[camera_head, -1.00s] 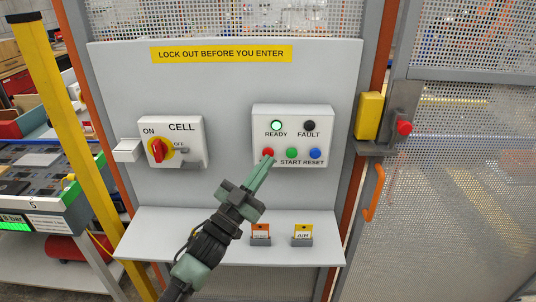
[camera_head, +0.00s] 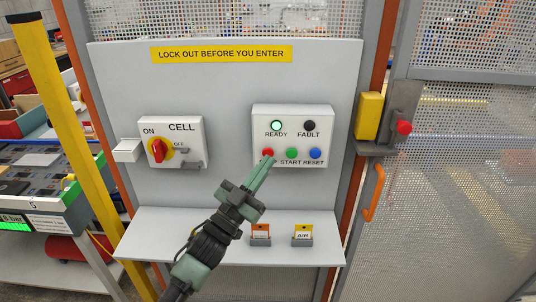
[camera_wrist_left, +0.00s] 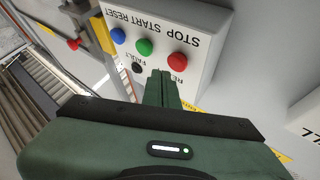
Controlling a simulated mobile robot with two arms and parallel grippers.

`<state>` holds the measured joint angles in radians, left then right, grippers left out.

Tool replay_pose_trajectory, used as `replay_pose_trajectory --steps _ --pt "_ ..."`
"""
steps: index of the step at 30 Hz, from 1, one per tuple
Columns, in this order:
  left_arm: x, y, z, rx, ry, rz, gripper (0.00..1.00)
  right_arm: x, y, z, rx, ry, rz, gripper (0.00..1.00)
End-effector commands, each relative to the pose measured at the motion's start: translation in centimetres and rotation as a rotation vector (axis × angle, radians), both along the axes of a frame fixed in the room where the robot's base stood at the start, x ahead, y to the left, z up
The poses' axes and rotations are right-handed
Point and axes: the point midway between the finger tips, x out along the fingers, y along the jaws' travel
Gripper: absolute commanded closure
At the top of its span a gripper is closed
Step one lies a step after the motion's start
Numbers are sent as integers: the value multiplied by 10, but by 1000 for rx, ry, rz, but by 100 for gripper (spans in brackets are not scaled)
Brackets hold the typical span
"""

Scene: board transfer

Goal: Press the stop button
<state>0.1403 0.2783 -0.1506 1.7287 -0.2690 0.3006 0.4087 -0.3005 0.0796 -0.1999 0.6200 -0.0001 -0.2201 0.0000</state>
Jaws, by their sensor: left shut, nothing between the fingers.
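The red stop button (camera_head: 267,153) is at the left of the button row on the white control box (camera_head: 291,113). In the head view my left gripper (camera_head: 268,161) is shut and empty, its fingertips at the lower edge of the red button and partly over its label. In the left wrist view the red button (camera_wrist_left: 177,62) shows beside the shut fingers (camera_wrist_left: 161,78), with the word STOP by it. I cannot tell whether the fingertips touch the button or the box. My right gripper is not in view.
The green start button (camera_head: 291,153) and blue reset button (camera_head: 315,154) sit close to the right. The ready lamp (camera_head: 277,126) glows; the fault lamp (camera_head: 309,126) is dark. A red rotary switch (camera_head: 159,150) is at left. A shelf (camera_head: 200,225) with two tags juts out below.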

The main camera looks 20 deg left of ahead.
Motion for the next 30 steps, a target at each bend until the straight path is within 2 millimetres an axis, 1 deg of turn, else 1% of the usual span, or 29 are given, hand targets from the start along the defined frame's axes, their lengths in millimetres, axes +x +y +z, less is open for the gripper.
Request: replay_pose_trajectory --steps 12,21,30 --pt "0 0 0 0 0 0 100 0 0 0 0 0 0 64" --pt "8 3 0 1 0 0 100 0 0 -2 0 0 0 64" --pt "8 2 0 1 0 0 100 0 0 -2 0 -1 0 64"
